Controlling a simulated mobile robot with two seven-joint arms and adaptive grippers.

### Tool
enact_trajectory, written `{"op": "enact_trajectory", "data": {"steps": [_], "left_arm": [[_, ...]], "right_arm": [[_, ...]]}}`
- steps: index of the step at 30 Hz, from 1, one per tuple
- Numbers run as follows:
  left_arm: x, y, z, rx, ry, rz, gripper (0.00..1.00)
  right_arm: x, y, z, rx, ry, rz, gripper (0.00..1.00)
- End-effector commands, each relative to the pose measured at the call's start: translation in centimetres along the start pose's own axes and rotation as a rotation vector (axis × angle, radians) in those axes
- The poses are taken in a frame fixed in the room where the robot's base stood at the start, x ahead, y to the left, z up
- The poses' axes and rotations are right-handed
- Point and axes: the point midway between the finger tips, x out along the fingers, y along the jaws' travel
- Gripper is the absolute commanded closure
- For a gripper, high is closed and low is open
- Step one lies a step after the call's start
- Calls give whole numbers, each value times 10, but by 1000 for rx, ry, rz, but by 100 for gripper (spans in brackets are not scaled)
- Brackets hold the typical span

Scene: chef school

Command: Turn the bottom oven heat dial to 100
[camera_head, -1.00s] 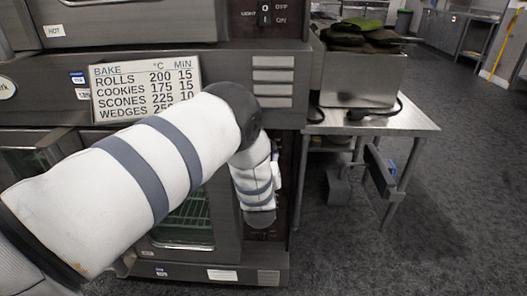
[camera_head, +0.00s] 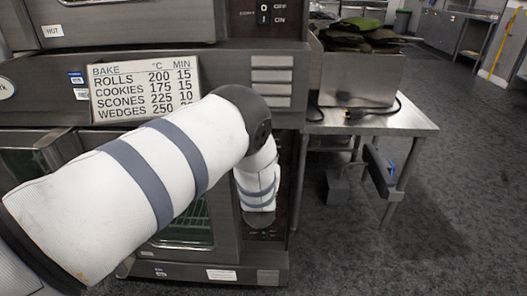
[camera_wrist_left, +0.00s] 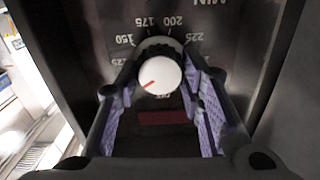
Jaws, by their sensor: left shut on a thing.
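The bottom oven heat dial (camera_wrist_left: 160,76) is a round knob with a white face and black skirt, seen in the left wrist view. Numbers from 125 to 225 are printed around its upper side. A red mark on its face points down and left, below the 125 label. My left gripper (camera_wrist_left: 162,84) is shut on the dial, with one purple-padded finger at each side. In the head view my left arm hides the dial and most of the gripper in front of the lower oven's control panel (camera_head: 284,190). My right gripper is not in view.
A bake chart (camera_head: 144,90) is fixed between the upper and lower ovens. A steel table (camera_head: 405,122) with a metal bin (camera_head: 358,80) stands right of the ovens. The dark floor farther right is open.

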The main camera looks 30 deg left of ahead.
Motion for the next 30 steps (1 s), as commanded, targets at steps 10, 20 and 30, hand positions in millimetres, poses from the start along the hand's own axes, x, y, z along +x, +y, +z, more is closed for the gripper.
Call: {"op": "enact_trajectory", "data": {"steps": [10, 20, 30], "left_arm": [[0, 0, 1, -1, -2, 1, 45], [-28, 0, 1, 1, -6, 2, 45], [-109, 0, 1, 0, -4, 2, 45]], "right_arm": [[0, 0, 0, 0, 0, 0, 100], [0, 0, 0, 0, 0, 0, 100], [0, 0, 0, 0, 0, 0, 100]]}}
